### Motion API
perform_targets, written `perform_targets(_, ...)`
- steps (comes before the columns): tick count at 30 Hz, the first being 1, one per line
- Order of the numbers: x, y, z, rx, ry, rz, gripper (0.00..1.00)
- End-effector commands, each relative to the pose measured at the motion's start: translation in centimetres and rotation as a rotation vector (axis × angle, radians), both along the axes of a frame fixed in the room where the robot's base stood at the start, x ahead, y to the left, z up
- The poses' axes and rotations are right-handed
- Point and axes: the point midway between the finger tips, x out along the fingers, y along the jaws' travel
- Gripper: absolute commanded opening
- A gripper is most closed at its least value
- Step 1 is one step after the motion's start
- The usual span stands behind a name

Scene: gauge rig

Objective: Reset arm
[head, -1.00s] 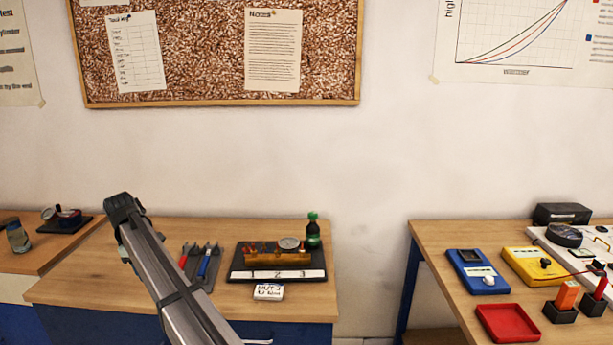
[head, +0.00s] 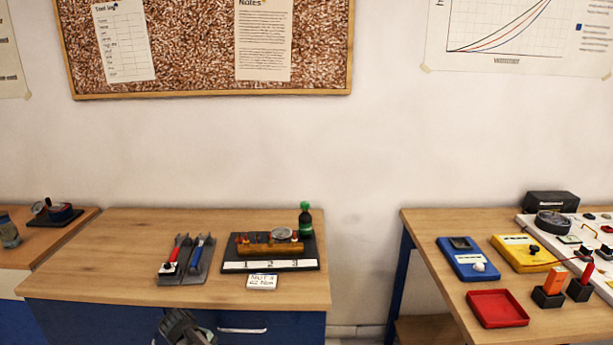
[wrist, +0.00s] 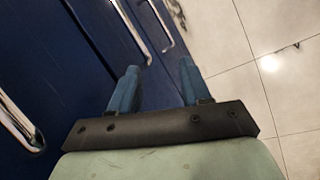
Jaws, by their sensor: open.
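My gripper (wrist: 158,88) shows in the wrist view with its two blue fingers apart and nothing between them. It points down past dark blue drawer fronts (wrist: 60,80) with metal handles, over a pale tiled floor (wrist: 265,65). In the head view only part of my arm (head: 183,328) shows at the bottom edge, in front of the middle bench's drawers; the fingers are not visible there.
The middle bench (head: 110,260) holds a grey tool tray (head: 183,275), a black gauge rig board (head: 312,250) and a green-capped bottle (head: 305,219). The right bench (head: 440,295) holds blue and yellow meters and a red tray (head: 497,308). A gap separates the benches.

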Motion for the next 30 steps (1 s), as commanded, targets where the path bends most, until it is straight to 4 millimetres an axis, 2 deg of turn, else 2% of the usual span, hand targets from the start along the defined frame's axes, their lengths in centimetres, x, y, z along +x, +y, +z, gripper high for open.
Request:
perform_targets(1, -0.6, -2.6, -1.6, -0.013, 0.019, -0.023, 0.47)
perform_targets(8, -3.2, -11.6, -7.6, -0.057, 0.098, -0.114, 0.47)
perform_targets(14, -6.8, -19.9, -12.4, -0.087, 0.173, -0.217, 0.47)
perform_targets(21, -12.0, -29.0, -17.5, -0.071, 0.252, -0.416, 0.47)
perform_targets(26, -16.4, -34.1, -20.3, -0.046, 0.299, -0.572, 0.47)
perform_targets(30, -20.7, -37.8, -22.2, -0.026, 0.337, -0.712, 0.47)
